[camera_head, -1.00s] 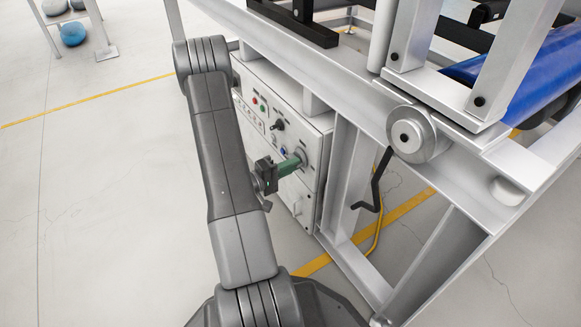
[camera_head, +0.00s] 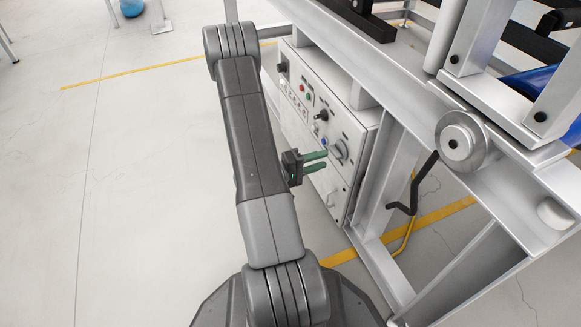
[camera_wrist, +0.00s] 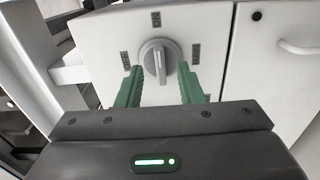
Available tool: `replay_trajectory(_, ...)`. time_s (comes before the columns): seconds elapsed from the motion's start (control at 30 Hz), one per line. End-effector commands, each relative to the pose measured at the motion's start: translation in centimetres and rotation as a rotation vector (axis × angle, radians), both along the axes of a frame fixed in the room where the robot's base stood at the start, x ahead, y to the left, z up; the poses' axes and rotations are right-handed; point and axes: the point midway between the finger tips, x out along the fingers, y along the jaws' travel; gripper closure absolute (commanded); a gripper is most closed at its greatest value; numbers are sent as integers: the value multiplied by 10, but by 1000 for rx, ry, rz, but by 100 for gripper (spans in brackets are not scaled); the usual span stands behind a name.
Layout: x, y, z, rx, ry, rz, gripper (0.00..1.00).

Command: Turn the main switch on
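The main switch is a grey rotary knob (camera_head: 340,150) on the white control panel. In the wrist view the knob (camera_wrist: 157,60) has its raised bar roughly upright in the picture, toward the top one of the small labels around it. My gripper (camera_head: 318,160) has two green fingers, spread apart with nothing between them. In the head view its tips point at the knob with a small gap. In the wrist view my gripper (camera_wrist: 161,78) has one finger to either side of the knob, slightly below its middle.
The control box has other buttons (camera_head: 303,88), a black selector (camera_head: 322,115) and a lower door with a handle (camera_wrist: 300,48). A metal frame (camera_head: 440,110) with a roller wheel (camera_head: 460,142) and a black crank (camera_head: 412,190) stands right of it.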

Motion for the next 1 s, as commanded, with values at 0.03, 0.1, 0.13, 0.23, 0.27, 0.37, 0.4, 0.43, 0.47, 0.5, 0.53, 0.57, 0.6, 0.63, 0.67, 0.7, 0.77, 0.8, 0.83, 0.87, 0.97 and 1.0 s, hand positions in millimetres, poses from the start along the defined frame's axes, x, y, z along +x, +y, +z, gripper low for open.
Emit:
replay_trajectory(0.03, -2, 9, 2, -1, 2, 5, 66)
replay_trajectory(0.1, -6, 18, 2, -1, 2, 5, 66)
replay_trajectory(0.13, -7, 22, 2, -1, 2, 5, 66)
replay_trajectory(0.23, -12, 36, 1, 1, 0, 5, 66)
replay_trajectory(0.27, -14, 40, 1, 1, 0, 5, 66)
replay_trajectory(0.37, -19, 53, 1, 1, 1, 5, 66)
replay_trajectory(0.4, -21, 58, 1, 0, 1, 4, 66)
replay_trajectory(0.43, -22, 62, 1, 0, 1, 5, 66)
replay_trajectory(0.47, -24, 66, 1, 0, 1, 4, 66)
replay_trajectory(0.5, -25, 70, 1, 0, 1, 5, 66)
replay_trajectory(0.53, -27, 74, 1, 0, 0, 3, 66)
replay_trajectory(0.57, -27, 77, 1, 0, 0, 4, 66)
replay_trajectory(0.6, -29, 80, 1, 0, 0, 3, 66)
replay_trajectory(0.63, -30, 82, 1, 0, 0, 2, 66)
replay_trajectory(0.67, -30, 85, 1, 0, 0, 2, 66)
replay_trajectory(0.7, -31, 87, 0, 0, 0, 2, 66)
replay_trajectory(0.77, -33, 89, 0, 0, 0, 0, 66)
replay_trajectory(0.8, -33, 90, 0, 0, 0, 0, 66)
replay_trajectory(0.83, -34, 91, 0, 0, 0, 0, 66)
replay_trajectory(0.87, -34, 92, 0, 0, 0, 0, 66)
replay_trajectory(0.97, -34, 92, -1, 1, 0, 0, 66)
replay_trajectory(1.0, -34, 92, -1, 1, 0, 0, 66)
